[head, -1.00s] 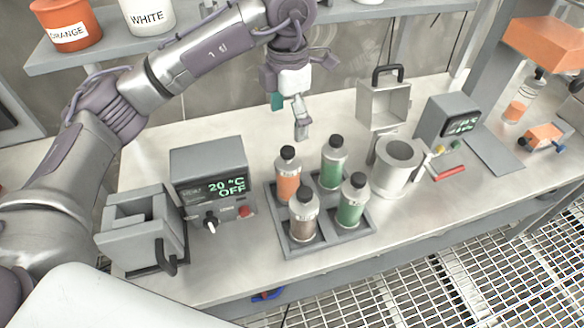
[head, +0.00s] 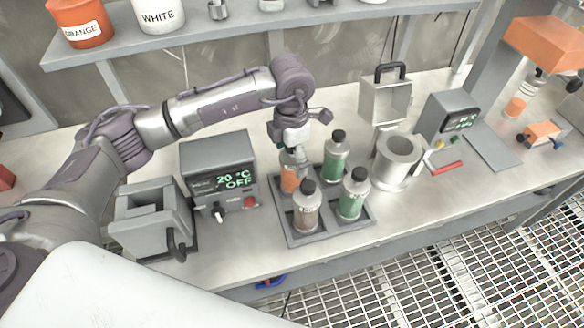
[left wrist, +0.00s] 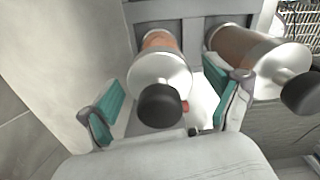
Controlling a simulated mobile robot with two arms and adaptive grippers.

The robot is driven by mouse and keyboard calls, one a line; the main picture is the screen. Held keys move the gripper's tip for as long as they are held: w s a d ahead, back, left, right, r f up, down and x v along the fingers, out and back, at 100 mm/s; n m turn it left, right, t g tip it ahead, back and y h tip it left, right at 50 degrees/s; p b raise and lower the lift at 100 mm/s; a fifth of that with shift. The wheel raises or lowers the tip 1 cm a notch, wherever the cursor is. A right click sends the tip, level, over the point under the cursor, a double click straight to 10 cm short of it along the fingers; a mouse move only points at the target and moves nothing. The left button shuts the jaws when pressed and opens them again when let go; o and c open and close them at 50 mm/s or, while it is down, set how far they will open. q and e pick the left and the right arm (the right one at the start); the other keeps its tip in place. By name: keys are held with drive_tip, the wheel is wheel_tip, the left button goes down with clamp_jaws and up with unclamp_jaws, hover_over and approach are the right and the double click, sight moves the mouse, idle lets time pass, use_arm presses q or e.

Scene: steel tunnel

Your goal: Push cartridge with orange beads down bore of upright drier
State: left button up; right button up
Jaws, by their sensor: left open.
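The cartridge with orange beads (head: 289,181) stands in the back-left place of a grey rack (head: 301,236), its upper part hidden by my left gripper (head: 294,158) in the head view. In the left wrist view the orange cartridge (left wrist: 160,72), with its black cap toward the camera, lies between the two teal-padded fingers of my open left gripper (left wrist: 168,108). Gaps show on both sides. The upright drier (head: 397,165) is a grey cylinder with an open bore, right of the rack. My right gripper is not in view.
Two green cartridges (head: 335,160) and a brown one (head: 306,208) share the rack; the brown one (left wrist: 255,58) is close beside the right finger. A control box (head: 218,180) reads 20 °C OFF. A handled metal box (head: 384,100) stands behind the drier.

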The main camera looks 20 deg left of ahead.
use_arm(q)
clamp_jaws()
idle(0.4)
